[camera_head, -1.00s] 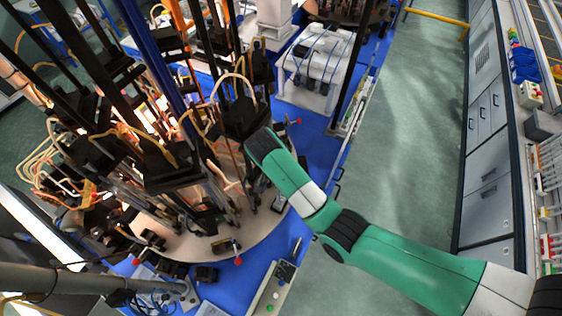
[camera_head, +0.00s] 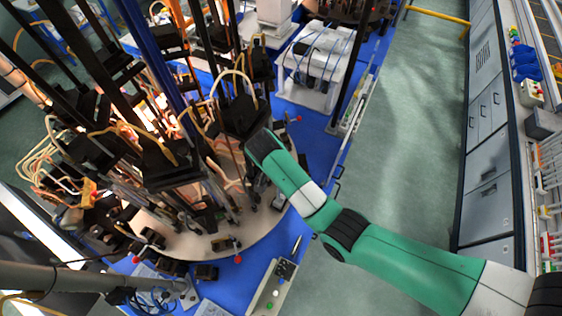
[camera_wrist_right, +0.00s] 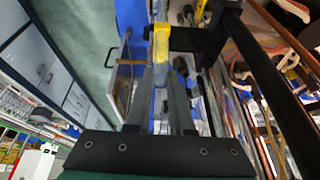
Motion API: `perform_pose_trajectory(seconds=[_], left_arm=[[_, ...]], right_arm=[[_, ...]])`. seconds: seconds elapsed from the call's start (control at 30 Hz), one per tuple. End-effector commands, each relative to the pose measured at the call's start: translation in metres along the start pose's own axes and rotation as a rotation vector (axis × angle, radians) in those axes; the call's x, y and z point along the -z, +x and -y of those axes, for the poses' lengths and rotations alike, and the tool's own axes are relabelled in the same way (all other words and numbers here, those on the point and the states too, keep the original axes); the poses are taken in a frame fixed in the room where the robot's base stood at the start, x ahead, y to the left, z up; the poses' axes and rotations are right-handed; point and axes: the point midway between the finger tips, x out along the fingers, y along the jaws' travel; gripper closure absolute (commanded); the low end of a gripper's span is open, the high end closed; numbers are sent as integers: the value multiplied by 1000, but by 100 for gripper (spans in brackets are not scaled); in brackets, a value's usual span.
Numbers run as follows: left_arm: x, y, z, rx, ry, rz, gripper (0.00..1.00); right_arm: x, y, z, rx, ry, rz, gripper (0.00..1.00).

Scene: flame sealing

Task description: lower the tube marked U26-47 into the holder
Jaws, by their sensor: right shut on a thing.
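My right arm reaches in from the lower right of the head view, and its dark wrist end (camera_head: 264,146) is at the right side of the sealing machine. Its fingertips are hidden there among black parts. In the right wrist view my right gripper (camera_wrist_right: 161,80) points up the picture, with its two grey fingers closed on a narrow piece. A yellow part (camera_wrist_right: 161,45) shows just beyond the fingertips, beside a black clamp arm (camera_wrist_right: 188,39). The tube is hard to make out, and no marking U26-47 is readable. I cannot tell which part is the holder. My left gripper is not seen.
The round machine base (camera_head: 210,240) carries several black blocks, rods and orange hoses, with a warm glow inside. It stands on a blue table (camera_head: 318,125). A control box with buttons (camera_head: 272,288) is at the front. The green floor aisle (camera_head: 400,130) is clear.

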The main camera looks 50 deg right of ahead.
Motion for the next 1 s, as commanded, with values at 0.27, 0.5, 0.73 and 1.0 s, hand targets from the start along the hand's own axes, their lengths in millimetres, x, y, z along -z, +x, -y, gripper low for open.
perform_pose_trajectory(seconds=[0.27,0.5,0.73,1.0], left_arm=[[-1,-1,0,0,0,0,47],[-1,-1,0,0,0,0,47],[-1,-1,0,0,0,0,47],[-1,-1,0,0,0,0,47]], right_arm=[[-2,4,0,2,0,0,72],[-2,4,0,1,0,0,45],[-2,4,0,1,0,0,45],[-2,4,0,1,0,0,45]])
